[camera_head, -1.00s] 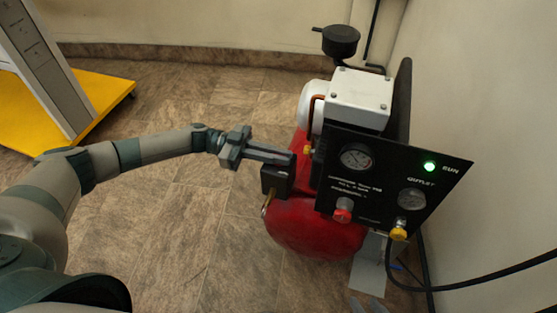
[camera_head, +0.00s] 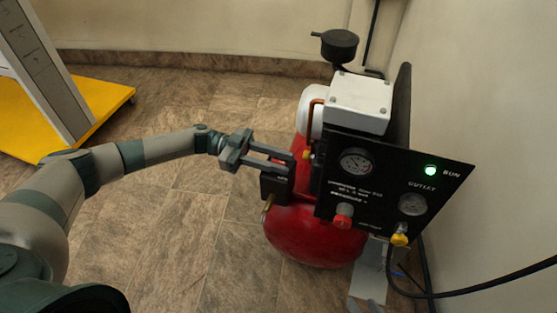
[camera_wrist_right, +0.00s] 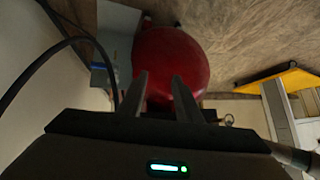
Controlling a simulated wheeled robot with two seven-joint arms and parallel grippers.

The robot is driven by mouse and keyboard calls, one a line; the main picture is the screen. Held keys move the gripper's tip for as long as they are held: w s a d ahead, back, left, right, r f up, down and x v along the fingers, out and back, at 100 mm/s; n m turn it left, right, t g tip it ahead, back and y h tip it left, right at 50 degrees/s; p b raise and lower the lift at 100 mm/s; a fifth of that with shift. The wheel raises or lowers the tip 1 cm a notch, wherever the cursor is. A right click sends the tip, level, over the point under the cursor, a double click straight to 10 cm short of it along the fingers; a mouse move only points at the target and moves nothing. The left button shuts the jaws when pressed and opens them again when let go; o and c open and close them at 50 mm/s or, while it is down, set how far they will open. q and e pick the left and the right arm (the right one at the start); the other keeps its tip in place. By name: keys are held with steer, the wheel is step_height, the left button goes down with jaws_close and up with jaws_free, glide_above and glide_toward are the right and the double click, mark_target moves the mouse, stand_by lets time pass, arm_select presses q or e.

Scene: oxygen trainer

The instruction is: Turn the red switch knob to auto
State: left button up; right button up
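The machine has a red tank (camera_head: 315,240) and a black front panel (camera_head: 375,205). A red knob (camera_head: 343,218) sits low on the panel; its setting is not readable. A black box (camera_head: 274,186) is mounted at the left of the panel, above the tank. My left gripper (camera_head: 286,163) is open, its two fingers apart at the top of this box. No other red knob shows there; fingers and box may hide one. My right gripper (camera_wrist_right: 158,88) is open and empty in the wrist view, with the tank beyond it. Only its tips show at the bottom of the head view.
A yellow knob (camera_head: 400,238), two gauges and a lit green lamp (camera_head: 430,171) are on the panel. A black hose (camera_head: 470,290) runs off right, near the wall. A yellow-based stand (camera_head: 100,95) is at upper left. The floor left of the machine is clear.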

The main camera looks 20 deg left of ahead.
arm_select(q)
steer(key=shift+a, duration=0.15)
